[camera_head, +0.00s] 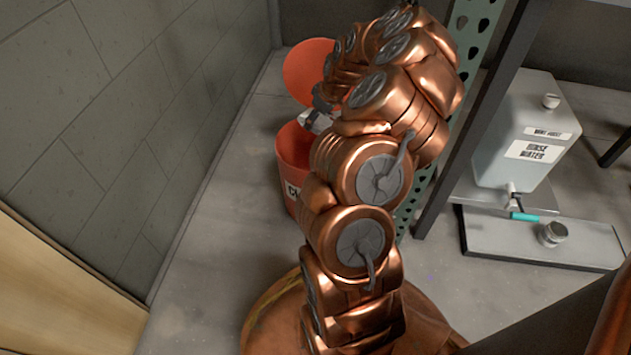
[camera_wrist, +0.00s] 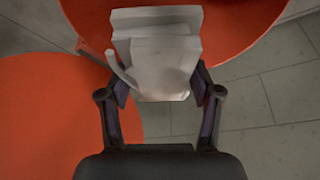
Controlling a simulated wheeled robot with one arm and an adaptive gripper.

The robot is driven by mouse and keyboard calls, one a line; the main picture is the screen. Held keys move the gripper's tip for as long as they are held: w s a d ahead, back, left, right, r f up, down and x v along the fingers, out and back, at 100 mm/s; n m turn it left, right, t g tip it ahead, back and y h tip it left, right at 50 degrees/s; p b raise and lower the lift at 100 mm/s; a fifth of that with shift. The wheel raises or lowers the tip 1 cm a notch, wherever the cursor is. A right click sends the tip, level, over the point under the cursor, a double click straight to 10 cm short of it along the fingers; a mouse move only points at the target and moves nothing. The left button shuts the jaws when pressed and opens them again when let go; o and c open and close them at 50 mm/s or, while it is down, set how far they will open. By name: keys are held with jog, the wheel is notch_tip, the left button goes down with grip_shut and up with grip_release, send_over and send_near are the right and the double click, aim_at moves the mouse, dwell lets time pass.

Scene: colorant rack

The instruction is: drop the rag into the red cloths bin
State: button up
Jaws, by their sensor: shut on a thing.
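The rag is a folded, whitish cloth (camera_wrist: 157,50) between my gripper's fingers in the wrist view. My gripper (camera_wrist: 160,88) is shut on it from both sides, and the rag stands out beyond the fingertips. In the head view a small pale part of the rag (camera_head: 316,121) shows by the red cloths bin's (camera_head: 291,158) rim; my arm hides most of the gripper. The bin stands on the floor with its round red lid (camera_head: 307,68) raised behind. In the wrist view two round red surfaces show, one behind the rag and one at left; which is the lid is unclear.
A grey wall (camera_head: 130,110) stands close left of the bin. A green perforated rack post (camera_head: 470,45) stands right of my arm. A labelled white container (camera_head: 525,120) and a grey tray (camera_head: 500,240) are farther right. Bare floor (camera_head: 205,270) lies in front of the bin.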

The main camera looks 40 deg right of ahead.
jog(key=shift+f+b, duration=0.9)
jog(key=shift+f, duration=1.75)
jog(key=o, duration=1.2)
jog(key=shift+r, duration=0.1)
jog(key=v, duration=1.2)
